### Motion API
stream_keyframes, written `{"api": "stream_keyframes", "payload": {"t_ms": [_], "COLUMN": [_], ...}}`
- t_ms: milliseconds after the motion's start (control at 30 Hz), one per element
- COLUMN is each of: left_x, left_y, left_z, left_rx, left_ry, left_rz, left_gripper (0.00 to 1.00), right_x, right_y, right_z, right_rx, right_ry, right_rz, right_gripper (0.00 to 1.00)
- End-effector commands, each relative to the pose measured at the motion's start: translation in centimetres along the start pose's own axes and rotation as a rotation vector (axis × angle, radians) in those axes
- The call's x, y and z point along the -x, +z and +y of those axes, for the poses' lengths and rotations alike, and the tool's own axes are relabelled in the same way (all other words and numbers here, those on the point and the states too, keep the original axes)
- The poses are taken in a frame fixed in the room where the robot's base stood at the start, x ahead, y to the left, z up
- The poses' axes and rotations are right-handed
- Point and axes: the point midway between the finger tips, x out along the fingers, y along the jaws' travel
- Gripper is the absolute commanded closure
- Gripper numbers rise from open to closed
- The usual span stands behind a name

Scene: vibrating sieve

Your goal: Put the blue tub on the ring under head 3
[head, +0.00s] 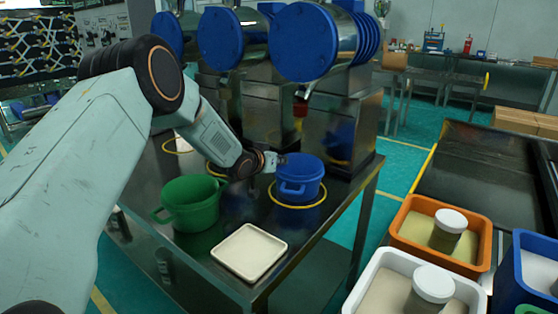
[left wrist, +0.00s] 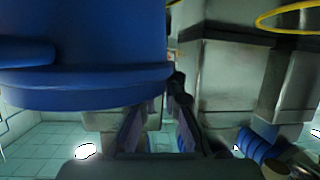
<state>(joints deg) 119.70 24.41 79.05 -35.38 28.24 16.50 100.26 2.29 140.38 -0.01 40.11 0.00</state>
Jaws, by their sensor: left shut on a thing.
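The blue tub (head: 301,181) is upright within the yellow ring (head: 298,207) on the dark table, below the rightmost blue-ended sieve head (head: 303,42) and its red outlet (head: 300,108). I cannot tell whether its base touches the table. My left gripper (head: 279,161) is shut on the tub at its left side. The exact grip is hard to see. In the left wrist view the tub (left wrist: 85,45) fills the upper left, close to the fingers (left wrist: 160,125). No number shows on the heads. My right gripper is not in view.
A green tub (head: 192,207) stands left of the blue tub, with a cream square tray (head: 249,252) in front. Other rings lie farther left, partly hidden by my arm. Orange (head: 402,238) and white (head: 368,272) bins with white-lidded jars stand at the right.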

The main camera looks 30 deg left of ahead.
Motion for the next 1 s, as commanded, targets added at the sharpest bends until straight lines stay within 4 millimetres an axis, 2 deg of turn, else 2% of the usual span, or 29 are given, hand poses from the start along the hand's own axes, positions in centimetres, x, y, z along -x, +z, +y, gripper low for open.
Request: {"api": "stream_keyframes", "payload": {"t_ms": [33, 300, 667, 767, 1000], "left_x": [-0.1, 0.0, 0.3, 1.2, 4.9], "left_y": [0.2, 0.1, -0.3, -0.3, -0.4], "left_z": [0.0, 0.0, 0.0, -0.1, -0.1], "left_rx": [0.000, 0.000, 0.001, 0.004, 0.007], "left_ry": [0.000, 0.000, 0.000, -0.002, -0.001], "left_rz": [-0.001, -0.001, 0.000, 0.000, 0.000], "left_gripper": [0.91, 0.69, 0.69, 0.69, 0.69], "right_x": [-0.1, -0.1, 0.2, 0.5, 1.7], "right_y": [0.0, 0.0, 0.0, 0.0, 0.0], "right_z": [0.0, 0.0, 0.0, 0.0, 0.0], "right_rx": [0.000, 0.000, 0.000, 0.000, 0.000], "right_ry": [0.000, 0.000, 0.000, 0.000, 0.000], "right_rz": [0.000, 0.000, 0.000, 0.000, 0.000], "right_gripper": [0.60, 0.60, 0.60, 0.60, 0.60]}}
